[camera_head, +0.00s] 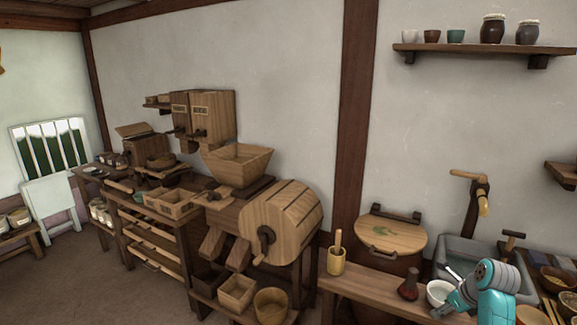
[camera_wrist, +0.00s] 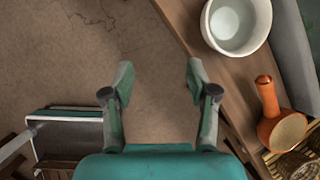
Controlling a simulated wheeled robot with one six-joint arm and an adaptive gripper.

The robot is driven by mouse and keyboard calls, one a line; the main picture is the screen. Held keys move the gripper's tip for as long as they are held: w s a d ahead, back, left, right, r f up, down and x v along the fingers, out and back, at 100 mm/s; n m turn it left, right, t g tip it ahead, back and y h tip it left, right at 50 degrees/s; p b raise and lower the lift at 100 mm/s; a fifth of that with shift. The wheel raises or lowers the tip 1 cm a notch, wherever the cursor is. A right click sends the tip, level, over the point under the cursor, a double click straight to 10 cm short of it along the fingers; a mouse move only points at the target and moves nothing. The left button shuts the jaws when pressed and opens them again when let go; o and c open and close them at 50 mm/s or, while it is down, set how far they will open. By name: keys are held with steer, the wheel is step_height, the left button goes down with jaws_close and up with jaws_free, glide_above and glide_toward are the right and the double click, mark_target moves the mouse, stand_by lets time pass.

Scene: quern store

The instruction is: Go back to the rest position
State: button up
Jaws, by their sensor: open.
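My gripper (camera_wrist: 158,75) is open and empty in the wrist view, its two fingers apart above the bare floor. In the head view my teal and grey arm is at the lower right, in front of the counter; the fingertips there are too small to read clearly. A white bowl (camera_wrist: 235,24) stands on the wooden counter to the right of my gripper, apart from the fingers. The bowl also shows in the head view (camera_head: 438,292), beside my arm.
The wooden bench (camera_head: 370,290) carries a mortar with pestle (camera_head: 336,258) and a dark red pestle-like object (camera_head: 408,286). A stone sink (camera_head: 455,253) stands behind. Open floor (camera_head: 80,285) lies at the left.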

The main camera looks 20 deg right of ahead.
steer(key=s+a+f+n+t+h, duration=0.1)
steer(key=s+a+f+n, duration=0.1)
steer(key=a+f+n, duration=0.35)
steer(key=s+a+f+n+t, duration=0.1)
steer(key=s+a+f+n, duration=0.1)
steer(key=a+f, duration=0.6)
steer(key=s+a+f+n+t+h, duration=0.15)
steer(key=a+f+n, duration=0.25)
steer(key=a, duration=0.6)
steer(key=s+a+n+t, duration=0.1)
steer(key=s+a+n, duration=0.7)
steer(key=s+a, duration=0.4)
steer(key=s+a+r+n+t+y, duration=0.1)
steer(key=s+a+r+n+t, duration=0.1)
steer(key=s+a+r+n, duration=0.3)
steer(key=s+a+r+n+t+y, duration=0.2)
steer(key=s+a+r+n+t, duration=0.1)
steer(key=s+r+n, duration=0.7)
steer(key=s+a+r, duration=0.1)
steer(key=s+r, duration=0.2)
steer(key=s, duration=0.2)
steer(key=shift+a+r, duration=0.35)
steer(key=shift+r, duration=0.05)
